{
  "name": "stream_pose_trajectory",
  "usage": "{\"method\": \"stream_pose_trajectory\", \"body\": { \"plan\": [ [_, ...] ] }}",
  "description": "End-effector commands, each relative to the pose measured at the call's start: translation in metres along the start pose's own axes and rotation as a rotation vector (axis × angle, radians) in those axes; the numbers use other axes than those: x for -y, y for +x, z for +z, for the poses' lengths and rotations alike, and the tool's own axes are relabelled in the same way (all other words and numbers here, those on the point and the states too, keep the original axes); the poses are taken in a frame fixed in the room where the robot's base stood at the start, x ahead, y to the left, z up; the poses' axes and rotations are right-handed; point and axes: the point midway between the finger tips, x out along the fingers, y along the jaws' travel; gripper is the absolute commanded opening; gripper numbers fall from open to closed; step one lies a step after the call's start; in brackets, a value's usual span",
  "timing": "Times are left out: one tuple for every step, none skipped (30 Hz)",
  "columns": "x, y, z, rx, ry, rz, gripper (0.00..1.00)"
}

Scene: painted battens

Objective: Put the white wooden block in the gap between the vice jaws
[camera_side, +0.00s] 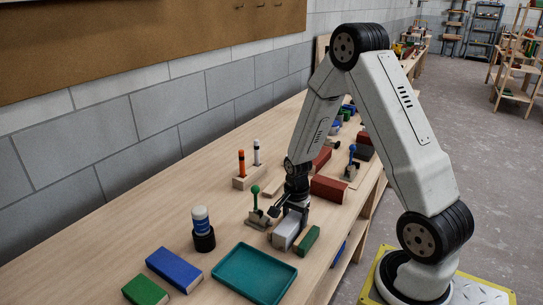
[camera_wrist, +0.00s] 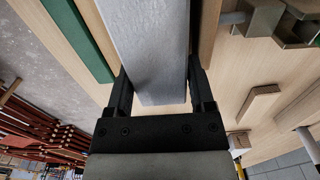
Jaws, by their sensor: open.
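The white wooden block (camera_side: 286,231) lies on the bench beside a green batten (camera_side: 308,240). In the wrist view the pale block (camera_wrist: 146,45) runs up between the fingers of my gripper (camera_wrist: 160,80). My gripper (camera_side: 290,205) is open, low over the block's far end, with a finger on either side; it is not closed on the block. A metal fixture with a green-knobbed lever (camera_side: 257,215) stands just left of the block, and a similar blue-knobbed one (camera_side: 351,164) stands farther back. I cannot tell which, if either, is the vice; no jaw gap is clear.
A teal tray (camera_side: 254,273), a blue block (camera_side: 174,269) and a green block (camera_side: 145,291) lie at the front. A dark cup with a white-topped cylinder (camera_side: 202,232) stands left. Dark red blocks (camera_side: 328,189) lie behind my gripper.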

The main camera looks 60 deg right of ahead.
Motion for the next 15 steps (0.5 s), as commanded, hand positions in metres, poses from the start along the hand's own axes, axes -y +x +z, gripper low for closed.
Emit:
{"method": "stream_pose_trajectory", "body": {
  "plan": [
    [0.0, -0.005, -0.001, -0.001, 0.0, 0.0, 1.0],
    [0.0, -0.007, -0.001, -0.001, 0.0, -0.001, 1.0],
    [0.0, -0.01, -0.001, -0.001, 0.0, -0.001, 1.0],
    [0.0, -0.013, -0.001, -0.001, 0.0, -0.001, 1.0],
    [0.0, -0.015, -0.001, -0.001, 0.0, -0.002, 1.0],
    [0.0, -0.019, -0.001, -0.001, 0.0, -0.002, 1.0],
    [0.0, -0.022, -0.001, -0.001, 0.0, -0.001, 1.0],
    [0.0, -0.026, -0.001, -0.001, 0.0, -0.001, 1.0],
    [0.0, -0.03, -0.001, -0.002, 0.0, -0.003, 1.0],
    [0.0, -0.034, 0.0, -0.001, 0.0, -0.002, 1.0],
    [0.0, -0.037, -0.001, -0.001, 0.0, -0.002, 1.0],
    [0.001, -0.042, -0.001, -0.002, 0.0, -0.003, 1.0],
    [0.0, -0.046, -0.001, -0.001, 0.0, -0.002, 1.0],
    [0.001, -0.05, -0.001, -0.002, 0.0, -0.002, 1.0],
    [0.001, -0.054, -0.001, -0.002, 0.0, -0.003, 1.0]
  ]
}}
